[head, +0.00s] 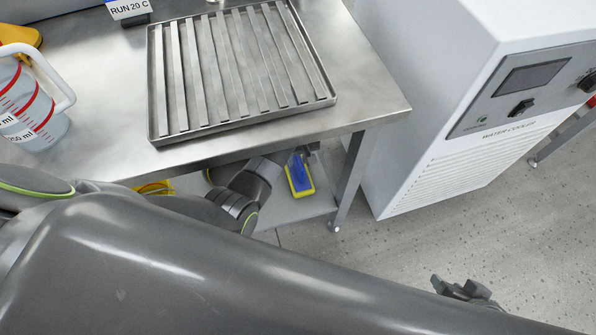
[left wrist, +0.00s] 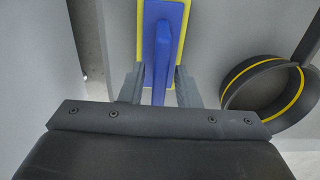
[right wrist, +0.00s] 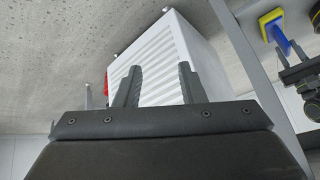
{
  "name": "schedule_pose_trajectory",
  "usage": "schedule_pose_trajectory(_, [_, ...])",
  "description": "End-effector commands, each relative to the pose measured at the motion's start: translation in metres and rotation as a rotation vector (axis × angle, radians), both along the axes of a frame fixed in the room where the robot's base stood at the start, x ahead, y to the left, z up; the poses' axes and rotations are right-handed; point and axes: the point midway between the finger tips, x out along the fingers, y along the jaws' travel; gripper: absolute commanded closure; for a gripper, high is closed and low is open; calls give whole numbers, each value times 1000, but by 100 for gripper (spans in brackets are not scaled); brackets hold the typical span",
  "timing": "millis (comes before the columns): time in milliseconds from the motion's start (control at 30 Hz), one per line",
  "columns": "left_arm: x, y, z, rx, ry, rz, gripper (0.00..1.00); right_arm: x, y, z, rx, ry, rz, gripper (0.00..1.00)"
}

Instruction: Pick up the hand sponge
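The hand sponge (head: 300,174), a yellow pad with a blue handle, lies on the lower shelf under the steel table. In the left wrist view, the sponge (left wrist: 163,40) is straight ahead. My left gripper (left wrist: 158,82) is open, with a finger on each side of the handle's near end; I see no firm contact. In the head view, the left gripper (head: 303,151) is at the sponge's far end, partly hidden under the tabletop. The sponge also shows in the right wrist view (right wrist: 272,28). My right gripper (right wrist: 158,78) is open and empty, away from the sponge.
The tabletop edge (head: 240,152) overhangs the lower shelf (head: 290,208). A table leg (head: 350,180) stands right of the sponge.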

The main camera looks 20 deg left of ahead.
Motion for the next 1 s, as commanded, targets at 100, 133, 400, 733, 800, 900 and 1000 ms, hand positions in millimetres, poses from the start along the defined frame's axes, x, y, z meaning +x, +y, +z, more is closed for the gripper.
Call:
schedule_pose_trajectory(100, [0, 0, 0, 0, 0, 0, 87, 0, 0, 0, 0, 1, 0, 64])
schedule_pose_trajectory(133, [0, 0, 0, 0, 0, 0, 91, 0, 0, 0, 0, 1, 0, 64])
schedule_pose_trajectory(400, [0, 0, 0, 0, 0, 0, 100, 0, 0, 0, 0, 2, 0, 64])
schedule_pose_trajectory(733, [0, 0, 2, 1, -1, 0, 100, -1, 0, -2, 0, 13, 0, 64])
schedule_pose_trajectory(800, [0, 1, 4, 1, -1, 0, 100, -3, 0, -4, 0, 29, 0, 64])
schedule_pose_trajectory(900, [0, 2, 9, 1, -1, -1, 100, -8, -1, -9, 1, 73, -1, 64])
schedule_pose_trajectory(1000, [-1, 4, 15, 1, -1, -1, 100, -17, -2, -18, 1, 142, -2, 64])
